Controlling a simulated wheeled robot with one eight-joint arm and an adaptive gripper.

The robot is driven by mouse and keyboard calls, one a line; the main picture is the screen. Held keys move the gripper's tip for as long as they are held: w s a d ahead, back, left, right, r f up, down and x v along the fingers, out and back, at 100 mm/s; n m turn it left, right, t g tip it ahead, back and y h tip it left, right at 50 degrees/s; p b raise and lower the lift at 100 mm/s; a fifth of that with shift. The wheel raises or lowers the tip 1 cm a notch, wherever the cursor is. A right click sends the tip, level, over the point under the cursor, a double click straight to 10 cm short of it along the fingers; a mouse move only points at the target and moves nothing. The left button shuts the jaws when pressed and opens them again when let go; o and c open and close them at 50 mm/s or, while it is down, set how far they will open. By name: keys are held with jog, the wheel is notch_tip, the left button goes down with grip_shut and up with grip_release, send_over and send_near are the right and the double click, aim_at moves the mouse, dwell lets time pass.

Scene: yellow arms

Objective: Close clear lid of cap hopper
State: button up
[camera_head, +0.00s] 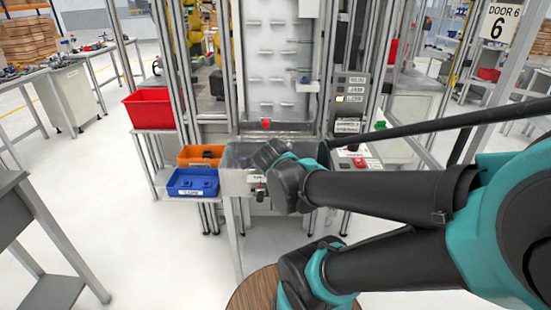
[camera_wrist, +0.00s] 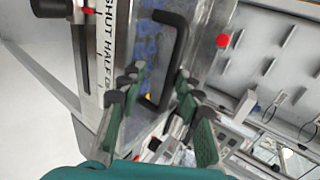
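The cap hopper (camera_head: 236,184) is a grey metal box at the front of the machine, with a clear lid (camera_head: 240,150) at its top. In the wrist view, the clear lid (camera_wrist: 146,48) carries a black bar handle (camera_wrist: 178,62), and blue contents show through it. The lid's exact angle is hard to tell. My gripper (camera_wrist: 157,84) is open, with its green-padded fingers apart and the handle's lower part in line with the gap between them. I cannot tell whether they touch it. In the head view my arm hides the fingers.
A side scale reading SHUT and HALF (camera_wrist: 109,45) runs beside the lid. A red knob (camera_wrist: 222,41) is close on the right. Left of the hopper are blue (camera_head: 193,182), orange (camera_head: 201,155) and red (camera_head: 150,108) bins. Open floor lies in front left.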

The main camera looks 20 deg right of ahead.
jog(key=v, duration=0.7)
jog(key=shift+s, duration=0.2)
jog(key=shift+r, duration=0.1)
dwell(0.4)
jog(key=s+f+n+g+y, duration=0.1)
jog(key=s+f+n+g, duration=0.1)
jog(key=f+n, duration=0.7)
jog(key=s+a+f+n+g+y, duration=0.1)
jog(key=s+f+n+g+y, duration=0.1)
jog(key=f+n, duration=0.7)
jog(key=shift+s+n+g+y, duration=0.3)
jog(key=shift+s+n+g, duration=0.3)
jog(key=shift+n+g, duration=1)
jog(key=shift+n+t, duration=0.3)
